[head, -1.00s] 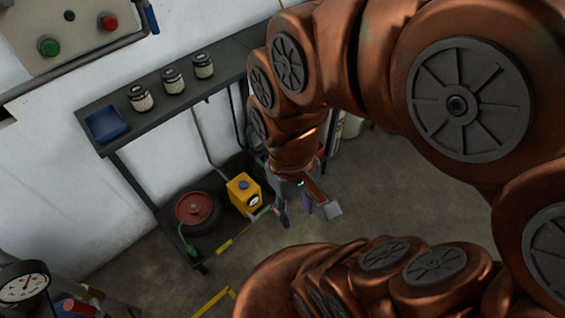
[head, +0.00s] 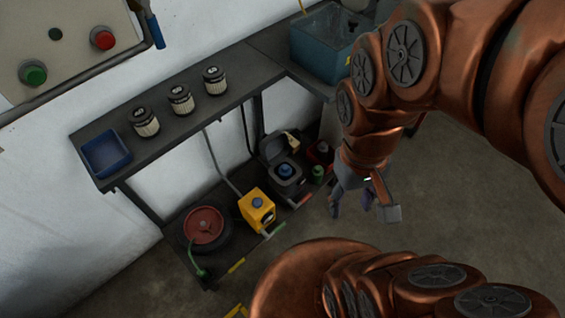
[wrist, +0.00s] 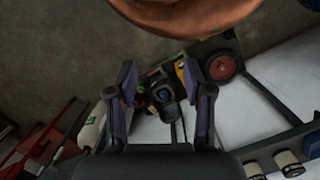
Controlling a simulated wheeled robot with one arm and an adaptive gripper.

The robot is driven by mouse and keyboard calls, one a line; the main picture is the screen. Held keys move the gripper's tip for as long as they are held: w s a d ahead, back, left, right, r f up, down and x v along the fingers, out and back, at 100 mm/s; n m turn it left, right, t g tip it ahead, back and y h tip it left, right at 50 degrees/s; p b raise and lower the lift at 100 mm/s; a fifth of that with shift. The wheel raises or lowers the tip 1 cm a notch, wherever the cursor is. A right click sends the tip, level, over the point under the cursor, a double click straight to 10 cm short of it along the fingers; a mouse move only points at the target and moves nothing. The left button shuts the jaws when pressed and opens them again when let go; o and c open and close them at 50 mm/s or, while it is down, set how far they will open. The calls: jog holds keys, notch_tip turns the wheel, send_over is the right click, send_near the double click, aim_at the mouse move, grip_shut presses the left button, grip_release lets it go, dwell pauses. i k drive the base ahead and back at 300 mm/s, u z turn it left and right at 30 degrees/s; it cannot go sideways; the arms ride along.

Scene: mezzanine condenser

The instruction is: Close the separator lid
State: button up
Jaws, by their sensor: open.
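A dark grey box with a blue round part inside, which looks like the separator (head: 290,186), stands on the low shelf under the bench. Its lid (head: 271,147) is raised and leans back towards the wall. In the wrist view the separator (wrist: 164,97) shows small, between and beyond my fingers. My gripper (head: 352,198) is open and empty, in the air to the right of the separator and apart from it. The wrist view shows its two fingers (wrist: 163,75) spread wide.
A yellow box (head: 256,208) and a red round reel (head: 204,226) sit left of the separator, with a small green item (head: 318,172) to its right. Several filters (head: 181,98) and a blue tray (head: 106,154) lie on the bench above. The floor in front is clear.

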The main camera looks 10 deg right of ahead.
aim_at(274, 147)
jog(key=u, duration=0.95)
jog(key=k, duration=1.05)
jog(key=u, duration=0.25)
jog(key=i, duration=0.55)
